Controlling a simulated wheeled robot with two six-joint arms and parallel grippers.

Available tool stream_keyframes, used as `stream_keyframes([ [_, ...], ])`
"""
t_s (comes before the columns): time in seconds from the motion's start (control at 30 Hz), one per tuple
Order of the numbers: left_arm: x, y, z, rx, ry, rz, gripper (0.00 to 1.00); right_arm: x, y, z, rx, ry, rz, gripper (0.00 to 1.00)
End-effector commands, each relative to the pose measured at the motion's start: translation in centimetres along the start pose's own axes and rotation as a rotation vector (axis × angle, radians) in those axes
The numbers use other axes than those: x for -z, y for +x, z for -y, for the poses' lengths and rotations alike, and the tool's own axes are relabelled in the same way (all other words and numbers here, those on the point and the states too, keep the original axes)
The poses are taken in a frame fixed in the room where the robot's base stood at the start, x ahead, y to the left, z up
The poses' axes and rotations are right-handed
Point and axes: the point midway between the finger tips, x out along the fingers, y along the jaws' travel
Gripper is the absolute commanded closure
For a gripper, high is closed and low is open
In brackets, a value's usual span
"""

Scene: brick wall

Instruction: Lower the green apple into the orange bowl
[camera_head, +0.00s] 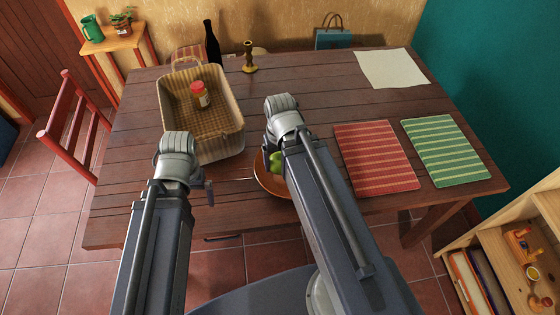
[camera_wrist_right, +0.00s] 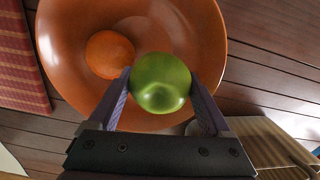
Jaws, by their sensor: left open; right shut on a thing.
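The orange bowl (camera_head: 262,182) stands near the table's front edge, partly hidden by my right arm in the head view. In the right wrist view the bowl (camera_wrist_right: 70,30) fills the upper middle and holds an orange fruit (camera_wrist_right: 110,54). My right gripper (camera_wrist_right: 160,88) is shut on the green apple (camera_wrist_right: 162,82), one finger on each side. The apple (camera_head: 276,161) is over the bowl's inside; I cannot tell whether it touches the bowl. My left gripper (camera_head: 208,192) is open and empty, near the table's front edge, left of the bowl.
A wicker basket (camera_head: 226,128) with a red-lidded jar (camera_head: 200,95) stands left of the bowl. Red (camera_head: 376,158) and green (camera_head: 445,150) striped mats lie to the right. A bottle (camera_head: 212,43) and candlestick (camera_head: 249,57) stand at the back. The table's middle is clear.

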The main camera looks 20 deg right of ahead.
Motion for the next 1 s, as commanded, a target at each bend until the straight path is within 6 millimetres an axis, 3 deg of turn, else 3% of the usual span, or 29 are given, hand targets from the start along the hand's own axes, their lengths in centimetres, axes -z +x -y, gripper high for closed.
stream_keyframes([
  [0.3,0.0,0.2,0.0,0.0,0.0,0.0,0.0,0.0,0.2,0.0,0.0,0.0,0.0,0.83],
  [0.33,0.0,0.2,0.0,0.0,0.0,0.0,0.0,0.0,0.2,0.0,0.0,0.0,0.0,0.15],
  [0.47,0.0,0.2,0.0,0.0,0.0,0.0,0.0,0.0,0.2,0.0,0.0,0.0,0.0,0.01],
  [0.77,0.0,0.1,0.0,0.0,0.0,0.0,0.0,0.0,0.1,0.0,0.0,0.0,0.0,0.0],
  [1.0,-0.1,-1.3,0.1,0.0,0.0,0.0,0.0,0.0,-1.3,0.0,0.0,0.0,0.0,0.0],
])
